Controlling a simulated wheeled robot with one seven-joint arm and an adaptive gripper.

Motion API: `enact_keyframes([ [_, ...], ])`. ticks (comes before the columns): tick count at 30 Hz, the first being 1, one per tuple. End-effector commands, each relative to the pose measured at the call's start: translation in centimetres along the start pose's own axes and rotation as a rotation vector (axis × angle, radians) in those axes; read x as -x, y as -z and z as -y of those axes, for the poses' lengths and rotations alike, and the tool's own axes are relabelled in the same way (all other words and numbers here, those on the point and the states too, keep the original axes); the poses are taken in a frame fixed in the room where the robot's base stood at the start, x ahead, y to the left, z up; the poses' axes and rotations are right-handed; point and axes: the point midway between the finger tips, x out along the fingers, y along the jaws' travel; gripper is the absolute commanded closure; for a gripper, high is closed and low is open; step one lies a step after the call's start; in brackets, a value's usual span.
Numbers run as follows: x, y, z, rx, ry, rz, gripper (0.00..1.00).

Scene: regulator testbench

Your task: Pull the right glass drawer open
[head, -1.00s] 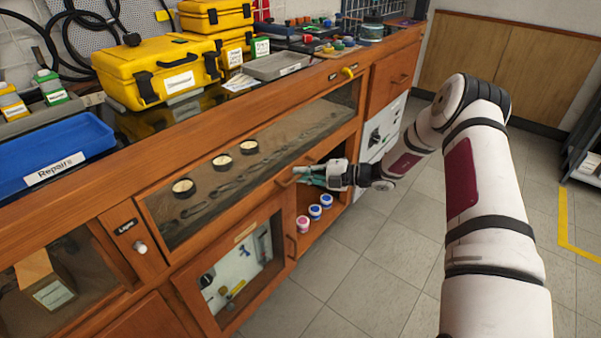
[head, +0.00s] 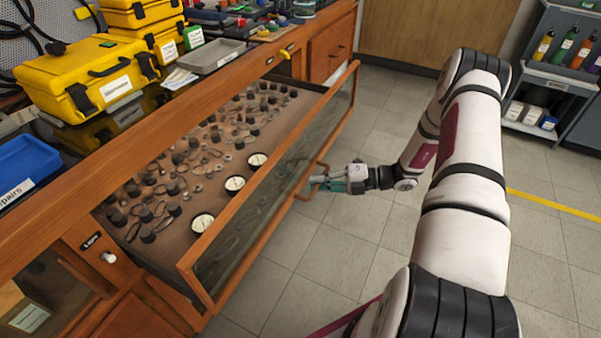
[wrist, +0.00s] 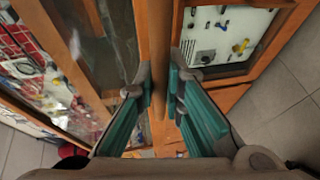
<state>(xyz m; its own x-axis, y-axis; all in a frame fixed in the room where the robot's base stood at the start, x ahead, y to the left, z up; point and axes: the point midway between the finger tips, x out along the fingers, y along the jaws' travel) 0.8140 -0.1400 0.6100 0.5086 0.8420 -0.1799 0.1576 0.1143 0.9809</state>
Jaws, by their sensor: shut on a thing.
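The right glass drawer (head: 292,192) stands well out from the wooden bench in the head view. It has a wooden frame with a glass front, and its wooden handle (head: 311,184) runs along the front. Inside lie round gauges (head: 234,184), dark knobs and small rings on a brown bottom. My gripper (head: 330,180) is at the handle, in front of the drawer. In the wrist view, my gripper's teal fingers (wrist: 160,92) are closed on either side of the wooden handle bar (wrist: 158,60).
Yellow cases (head: 87,80) and a grey tray (head: 209,56) stand on the bench top. A blue Repairs bin (head: 25,165) is at the left edge. A cart with bottles (head: 562,75) stands at the back right. Tiled floor (head: 330,245) in front of the drawer is clear.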

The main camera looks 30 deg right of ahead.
Motion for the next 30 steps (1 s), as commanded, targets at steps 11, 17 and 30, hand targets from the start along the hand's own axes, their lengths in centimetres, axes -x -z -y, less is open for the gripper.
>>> enact_keyframes([
  [11,2.8,1.2,0.6,-0.003,0.0,-0.002,1.0],
  [17,2.9,1.3,0.7,-0.002,0.0,-0.002,1.0],
  [30,2.9,1.2,0.7,-0.001,0.0,-0.001,0.69],
])
